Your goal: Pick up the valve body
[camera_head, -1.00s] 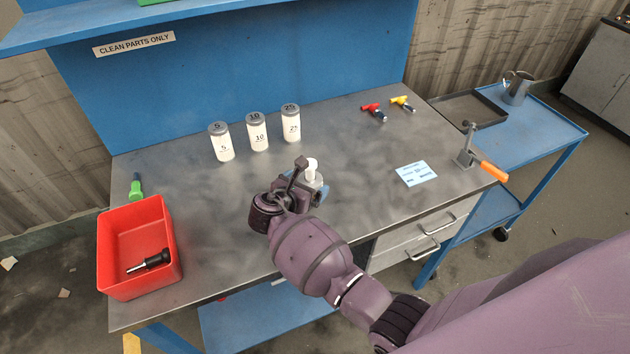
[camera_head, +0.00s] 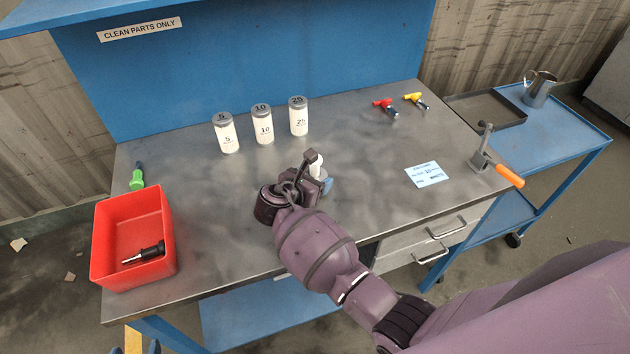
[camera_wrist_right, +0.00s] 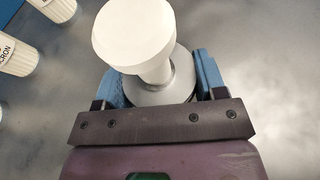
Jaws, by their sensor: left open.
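The valve body (camera_wrist_right: 140,36), a pale grey-white part with a round top and a wider flange below, shows in the right wrist view. It stands on the bench; in the head view only its white top (camera_head: 316,160) shows beside the gripper. My right gripper (camera_wrist_right: 160,88) is low over the bench, with its blue fingers on both sides of the flange. They look close to it, but I cannot tell whether they press on it.
Three white canisters (camera_head: 262,125) stand behind. A red bin (camera_head: 107,250) holding a black-handled tool is at the left, with a green-handled tool (camera_head: 137,179) behind it. Red (camera_head: 385,104) and yellow (camera_head: 415,99) handled parts, a blue card (camera_head: 426,174) and an orange-handled clamp (camera_head: 509,175) are right.

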